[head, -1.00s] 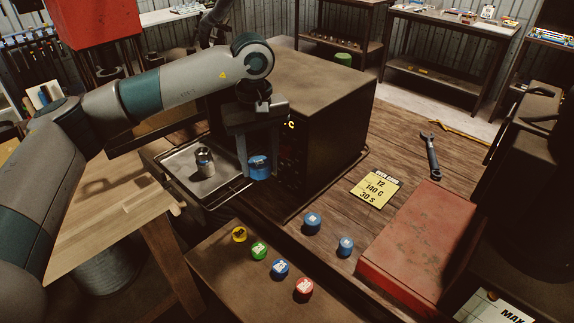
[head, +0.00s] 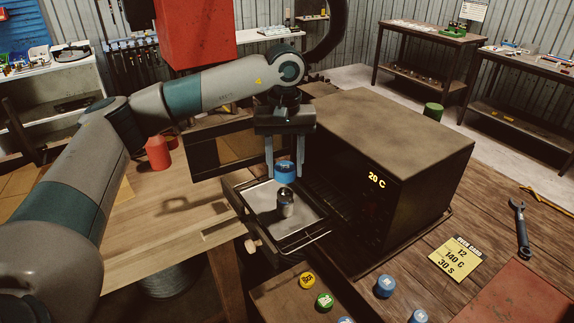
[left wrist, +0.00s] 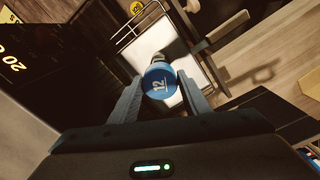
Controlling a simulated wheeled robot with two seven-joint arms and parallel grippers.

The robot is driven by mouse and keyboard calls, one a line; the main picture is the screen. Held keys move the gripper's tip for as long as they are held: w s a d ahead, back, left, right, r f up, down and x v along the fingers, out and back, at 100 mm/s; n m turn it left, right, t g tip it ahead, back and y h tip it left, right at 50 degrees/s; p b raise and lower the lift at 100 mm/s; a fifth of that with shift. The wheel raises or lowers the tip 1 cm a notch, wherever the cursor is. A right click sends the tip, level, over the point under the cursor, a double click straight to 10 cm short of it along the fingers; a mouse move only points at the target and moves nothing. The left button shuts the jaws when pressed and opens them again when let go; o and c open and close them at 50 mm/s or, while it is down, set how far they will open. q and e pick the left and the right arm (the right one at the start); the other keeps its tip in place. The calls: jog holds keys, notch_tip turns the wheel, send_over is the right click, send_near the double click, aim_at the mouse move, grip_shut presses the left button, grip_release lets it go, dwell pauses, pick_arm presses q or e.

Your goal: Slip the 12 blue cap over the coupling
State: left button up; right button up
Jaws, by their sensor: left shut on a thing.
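My left gripper (head: 285,172) is shut on the blue cap (head: 286,171). In the left wrist view the cap (left wrist: 159,82) sits between the two fingers with its top marked 12 facing the camera. The metal coupling (head: 286,204) stands upright on the tray (head: 262,197) pulled out of the oven. In the head view the cap is just above and slightly behind the coupling's top; I cannot tell whether they touch. In the left wrist view the coupling (left wrist: 156,57) is mostly hidden behind the cap. My right gripper is not in view.
The oven (head: 400,165) reads 20 C, with its door (head: 235,150) open at left. A yellow card (head: 456,257) reads 12, 140 C, 30 s. Other caps, yellow (head: 307,280), green (head: 324,301) and blue (head: 385,287), stand in front. A wrench (head: 520,228) lies at right.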

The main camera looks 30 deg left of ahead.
aim_at(285, 191)
pick_arm(q)
jog(key=shift+a+f, duration=0.1)
jog(key=shift+f, duration=0.15)
jog(key=shift+f+b, duration=0.45)
jog(key=shift+f, duration=1.1)
jog(key=shift+f+b, duration=1.65)
jog(key=shift+f, duration=0.1)
jog(key=o, duration=1.1)
